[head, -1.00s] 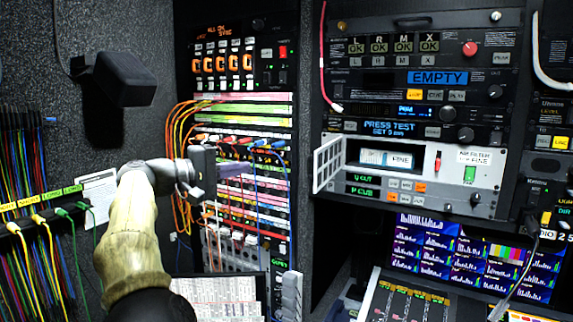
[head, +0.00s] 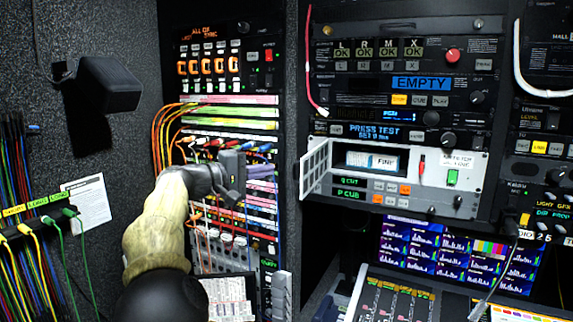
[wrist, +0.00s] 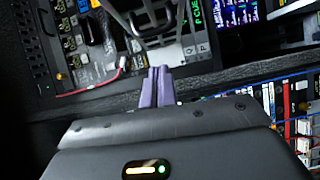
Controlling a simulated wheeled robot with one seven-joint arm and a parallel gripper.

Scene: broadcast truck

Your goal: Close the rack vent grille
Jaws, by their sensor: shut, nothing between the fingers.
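The rack vent grille (head: 315,170) is a white perforated door on the left side of a white rack unit (head: 463,183). It stands swung open, out from the front, leaving the filter bay (head: 372,160) with its FINE label uncovered. My gripper (head: 262,171) is left of the grille in the head view, apart from it, in front of the patch cables. In the wrist view its purple fingers (wrist: 157,88) are together and hold nothing.
Orange and red patch cables (head: 165,130) hang behind my arm. A red cable (head: 309,60) hangs above the grille. Monitors (head: 455,260) and a mixing desk (head: 400,300) lie below the unit. The space between my gripper and the grille looks clear.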

